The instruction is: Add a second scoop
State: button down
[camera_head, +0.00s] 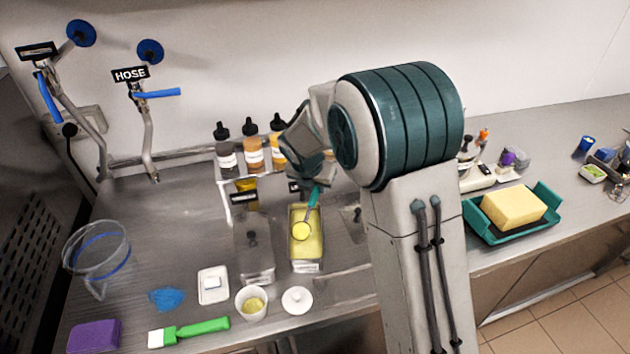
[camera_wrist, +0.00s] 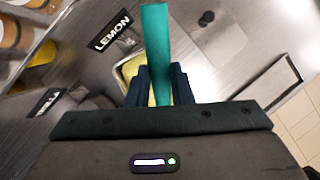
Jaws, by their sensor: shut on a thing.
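My gripper (camera_head: 308,178) is shut on the teal handle (camera_head: 313,198) of a scoop, above the tub of yellow ice cream (camera_head: 305,256). The scoop's round head (camera_head: 301,231) looks yellow and is at or just over the ice cream; I cannot tell whether it touches. In the wrist view the handle (camera_wrist: 156,40) rises between the dark fingers (camera_wrist: 158,88), and a LEMON label (camera_wrist: 112,30) shows beside the tub. A small white cup (camera_head: 251,314) with yellow ice cream (camera_head: 254,303) in it stands in front of the tubs.
A closed metal tub (camera_head: 254,262) lies left of the yellow one. A white lid (camera_head: 297,301), a white dish (camera_head: 212,285), a green brush (camera_head: 190,331) and a purple sponge (camera_head: 95,336) lie along the front. Sauce bottles (camera_head: 250,145) stand behind. A clear pitcher (camera_head: 98,265) stands left.

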jog(key=shift+w+d+r+p, duration=0.1)
jog(key=shift+w+r+p, duration=0.1)
jog(key=shift+p, duration=0.35)
jog(key=shift+w+d+f+g+y, duration=0.2)
jog(key=shift+w+g+y, duration=0.15)
jog(key=shift+g, duration=0.25)
jog(key=shift+w+d+r+g+y, duration=0.1)
jog(key=shift+w+g+y, duration=0.05)
jog(key=shift+w+g, duration=0.3)
jog(key=shift+w+d+r+g+y, duration=0.1)
jog(key=shift+w+g, duration=0.2)
jog(key=shift+g, duration=0.15)
